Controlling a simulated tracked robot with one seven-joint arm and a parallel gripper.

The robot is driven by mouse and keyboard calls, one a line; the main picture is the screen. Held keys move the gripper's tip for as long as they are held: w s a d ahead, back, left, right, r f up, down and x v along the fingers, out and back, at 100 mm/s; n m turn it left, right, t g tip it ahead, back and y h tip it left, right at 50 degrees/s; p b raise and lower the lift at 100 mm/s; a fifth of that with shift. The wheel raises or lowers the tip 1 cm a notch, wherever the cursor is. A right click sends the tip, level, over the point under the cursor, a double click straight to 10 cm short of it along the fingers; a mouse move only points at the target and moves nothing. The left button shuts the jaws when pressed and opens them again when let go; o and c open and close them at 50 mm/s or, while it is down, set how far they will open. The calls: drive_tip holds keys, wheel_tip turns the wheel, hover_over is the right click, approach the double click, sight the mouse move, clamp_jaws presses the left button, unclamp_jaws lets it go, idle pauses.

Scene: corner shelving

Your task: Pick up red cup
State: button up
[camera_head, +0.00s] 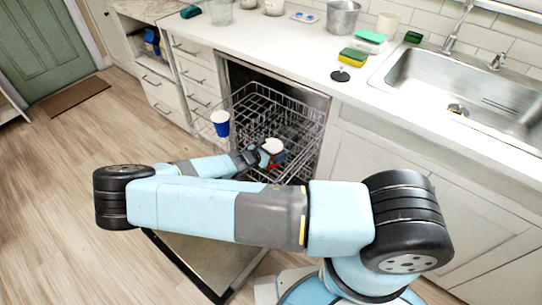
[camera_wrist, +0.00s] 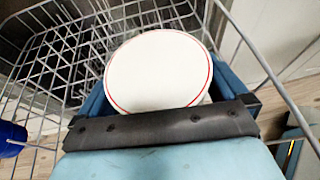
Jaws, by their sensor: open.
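The red cup (camera_head: 277,158) sits in the dishwasher rack, with its white round face toward the camera and its red side partly hidden by my gripper. In the wrist view the cup (camera_wrist: 158,70) shows as a large white disc with a thin red rim. My gripper (camera_head: 265,157) is at the cup, its jaws open. In the wrist view its blue fingers show on the left and right of the cup, and the dark gripper bar crosses in front of it. The fingertips are hidden behind the cup, so I cannot tell whether they touch it.
The wire rack (camera_head: 252,112) of the open dishwasher surrounds the cup. A blue cup (camera_head: 220,124) stands at its left side and shows at the wrist view's left edge (camera_wrist: 10,138). The counter (camera_head: 285,42) and sink (camera_head: 465,85) are above. Wooden floor (camera_head: 60,170) is clear at left.

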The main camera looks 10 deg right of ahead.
drive_tip(key=c, duration=0.9)
drive_tip(key=shift+o, duration=0.2)
drive_tip(key=shift+r, duration=0.25)
